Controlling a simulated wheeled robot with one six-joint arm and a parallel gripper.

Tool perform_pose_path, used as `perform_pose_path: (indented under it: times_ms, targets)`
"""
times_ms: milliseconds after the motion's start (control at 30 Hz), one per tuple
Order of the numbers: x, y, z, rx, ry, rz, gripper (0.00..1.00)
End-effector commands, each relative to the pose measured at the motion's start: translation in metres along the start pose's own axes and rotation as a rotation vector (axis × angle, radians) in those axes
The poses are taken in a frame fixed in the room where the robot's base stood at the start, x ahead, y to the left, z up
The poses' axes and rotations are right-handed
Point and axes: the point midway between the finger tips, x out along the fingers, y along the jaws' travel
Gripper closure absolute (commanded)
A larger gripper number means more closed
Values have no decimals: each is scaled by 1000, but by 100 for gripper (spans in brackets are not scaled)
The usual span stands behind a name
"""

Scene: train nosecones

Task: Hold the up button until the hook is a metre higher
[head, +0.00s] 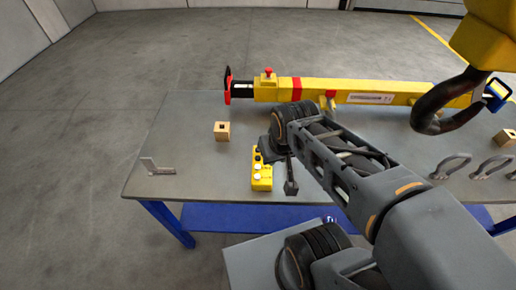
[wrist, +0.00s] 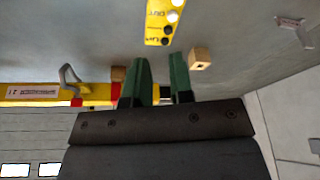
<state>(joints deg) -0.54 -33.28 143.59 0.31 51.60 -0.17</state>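The yellow button pendant (head: 262,172) lies on the grey table, with pale and dark round buttons on its face. In the wrist view part of the pendant (wrist: 158,22) shows at the top edge, with lettering too small to read surely. My gripper has two green fingers (wrist: 161,60) with a gap between them, empty and apart from the pendant in that view. In the head view my wrist is over the pendant's far end and hides part of it. The dark hook (head: 436,100) hangs below a yellow block (head: 488,38) at the right, over the table.
A long yellow beam (head: 345,91) with red bands lies along the table's back. A small wooden block (head: 222,131) and a grey metal bracket (head: 157,166) are at the left. Grey shackles (head: 452,165) and another wooden block (head: 504,138) are at the right.

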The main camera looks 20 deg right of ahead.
Motion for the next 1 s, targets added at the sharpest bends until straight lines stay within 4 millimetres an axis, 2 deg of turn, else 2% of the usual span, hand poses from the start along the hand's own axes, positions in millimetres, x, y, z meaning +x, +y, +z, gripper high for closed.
perform_pose_path:
  times_ms: [33,200,1000]
  targets:
    - [0,0,0,0,0,0,84]
    - [0,0,0,0,0,0,100]
    - [0,0,0,0,0,0,100]
